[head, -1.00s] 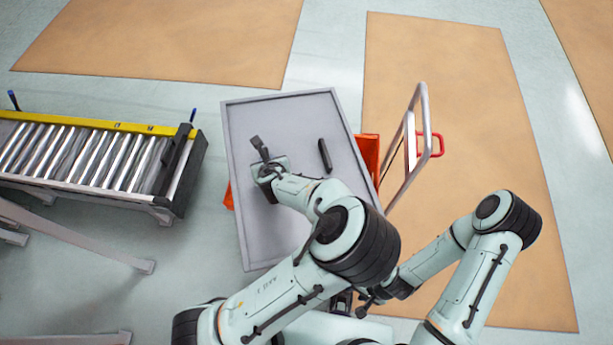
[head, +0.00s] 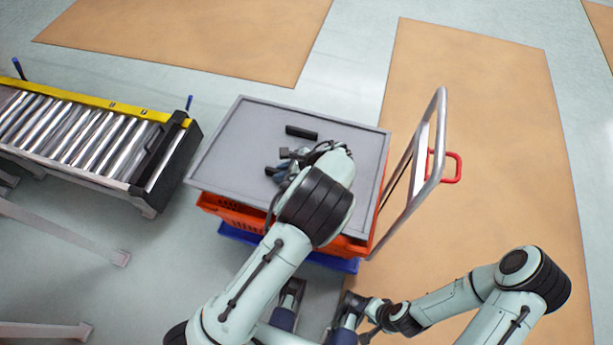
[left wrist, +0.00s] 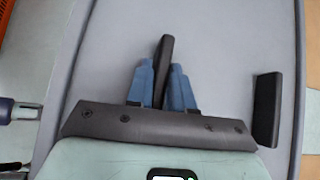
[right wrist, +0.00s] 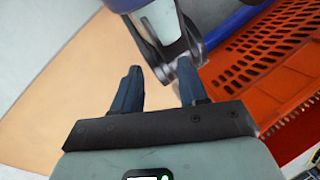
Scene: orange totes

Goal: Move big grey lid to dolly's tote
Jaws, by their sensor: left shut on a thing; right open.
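The big grey lid (head: 235,150) is a flat rimmed panel with two black handles. My left gripper (head: 283,168) is shut on one handle; the left wrist view shows its blue fingers (left wrist: 160,85) closed around that handle. The other handle (head: 301,132) is free, and it also shows in the left wrist view (left wrist: 267,110). The lid lies over the orange tote (head: 225,212), roughly lined up with it; I cannot tell whether they touch. The tote is on the blue dolly (head: 340,265). My right gripper (right wrist: 158,88) is open and empty beside the tote.
A metal push bar (head: 440,130) with a red bracket (head: 456,168) stands right of the tote. A roller conveyor (head: 80,140) with a yellow edge is at the left. Open floor with tan mats (head: 490,110) lies behind and to the right.

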